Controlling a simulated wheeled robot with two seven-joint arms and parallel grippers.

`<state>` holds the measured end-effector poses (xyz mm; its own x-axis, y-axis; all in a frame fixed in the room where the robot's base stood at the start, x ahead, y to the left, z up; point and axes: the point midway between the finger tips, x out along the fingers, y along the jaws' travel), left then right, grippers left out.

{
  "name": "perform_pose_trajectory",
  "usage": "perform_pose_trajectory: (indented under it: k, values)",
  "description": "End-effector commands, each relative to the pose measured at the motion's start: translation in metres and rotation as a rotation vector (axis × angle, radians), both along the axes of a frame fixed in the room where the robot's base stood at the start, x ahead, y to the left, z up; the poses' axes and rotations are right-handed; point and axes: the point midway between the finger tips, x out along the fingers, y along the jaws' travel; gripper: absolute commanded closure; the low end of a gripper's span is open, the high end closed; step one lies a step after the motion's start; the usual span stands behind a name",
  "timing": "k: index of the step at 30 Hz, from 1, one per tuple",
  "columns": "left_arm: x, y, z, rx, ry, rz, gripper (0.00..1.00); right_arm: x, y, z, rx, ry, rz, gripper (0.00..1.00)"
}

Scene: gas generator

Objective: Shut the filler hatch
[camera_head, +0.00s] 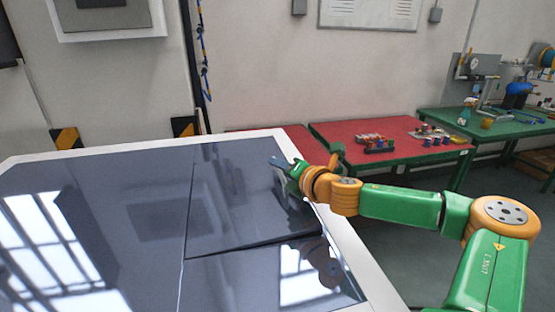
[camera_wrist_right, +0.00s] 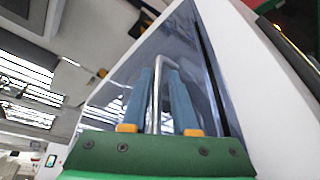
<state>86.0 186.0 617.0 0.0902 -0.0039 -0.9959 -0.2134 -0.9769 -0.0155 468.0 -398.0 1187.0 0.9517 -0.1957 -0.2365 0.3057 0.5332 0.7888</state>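The filler hatch (camera_head: 230,190) looks like the dark glossy panel in the right part of the generator's top, in the head view. A dark line runs along its near edge, and the right wrist view shows a dark gap beside the glossy panel (camera_wrist_right: 195,60). How far it stands open is hard to tell. My right gripper (camera_head: 279,164) is at the panel's right side. In the wrist view its two blue fingers (camera_wrist_right: 160,85) stand apart, with a bent metal handle (camera_wrist_right: 155,100) between them. A gap shows between handle and right finger. My left gripper is out of view.
The generator's pale rim (camera_head: 350,245) borders the dark top. Behind it stand a red-topped table (camera_head: 400,155) with small coloured parts and a green workbench (camera_head: 500,128) with tools. A grey floor strip lies between generator and tables.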

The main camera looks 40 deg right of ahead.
Motion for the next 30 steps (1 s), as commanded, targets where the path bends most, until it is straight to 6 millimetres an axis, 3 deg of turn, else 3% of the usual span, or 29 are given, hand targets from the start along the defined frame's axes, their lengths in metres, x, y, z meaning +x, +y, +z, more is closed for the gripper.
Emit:
perform_pose_trajectory:
  k: [13,16,17,30]
  values:
    - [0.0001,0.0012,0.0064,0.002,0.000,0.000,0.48,0.0106,-0.0017,-0.0035,0.000,0.001,-0.001,0.73]
    - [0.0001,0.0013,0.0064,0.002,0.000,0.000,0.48,0.0105,-0.0017,-0.0034,0.000,0.001,-0.001,0.97]
    - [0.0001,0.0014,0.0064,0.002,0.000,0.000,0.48,0.0105,-0.0017,-0.0033,0.000,0.000,0.000,1.00]
    - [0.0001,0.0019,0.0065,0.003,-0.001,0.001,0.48,0.0105,-0.0017,-0.0025,0.000,-0.001,0.001,1.00]
